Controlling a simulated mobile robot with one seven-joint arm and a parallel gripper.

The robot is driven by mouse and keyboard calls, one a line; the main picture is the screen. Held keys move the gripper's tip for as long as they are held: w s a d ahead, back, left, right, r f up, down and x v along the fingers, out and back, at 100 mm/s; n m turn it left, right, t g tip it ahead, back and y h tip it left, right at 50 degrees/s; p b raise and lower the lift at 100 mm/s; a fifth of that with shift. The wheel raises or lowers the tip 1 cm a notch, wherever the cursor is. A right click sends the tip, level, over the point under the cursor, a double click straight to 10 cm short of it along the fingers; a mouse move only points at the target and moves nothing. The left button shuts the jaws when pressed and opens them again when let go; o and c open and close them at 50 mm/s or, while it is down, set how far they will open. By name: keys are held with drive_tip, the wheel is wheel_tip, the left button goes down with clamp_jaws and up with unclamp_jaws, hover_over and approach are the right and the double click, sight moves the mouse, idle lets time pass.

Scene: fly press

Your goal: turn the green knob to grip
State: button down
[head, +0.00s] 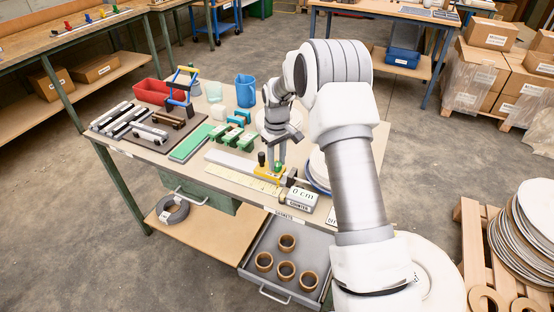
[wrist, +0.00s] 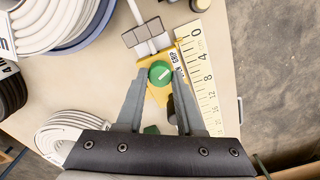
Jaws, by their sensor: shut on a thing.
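The green knob (wrist: 158,71) is round with a pale mark, and sits on a yellow plate (wrist: 183,63) with black lettering that includes GRIP. My gripper (wrist: 157,82) is shut on the knob, with one grey finger on each side of it. In the head view my gripper (head: 275,155) reaches down to the yellow plate (head: 266,173) near the front of the workbench. A bit of the green knob (head: 278,167) shows there, and the fingers hide part of it. The exact direction of the pale mark is hard to tell.
A yellow ruler (wrist: 202,75) lies beside the plate. Coiled hose (wrist: 52,22) lies close by. Green blocks (head: 222,137), a red bin (head: 153,91) and a blue jug (head: 246,90) stand farther back.

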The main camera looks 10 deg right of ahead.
sight(277, 163)
drive_tip(key=shift+n, duration=0.6)
drive_tip(key=c, duration=0.5)
unclamp_jaws()
drive_tip(key=shift+c, duration=0.2)
drive_tip(key=shift+r, duration=0.1)
wheel_tip(277, 163, up, 17)
drive_tip(key=p, duration=0.2)
drive_tip(key=shift+r, duration=0.15)
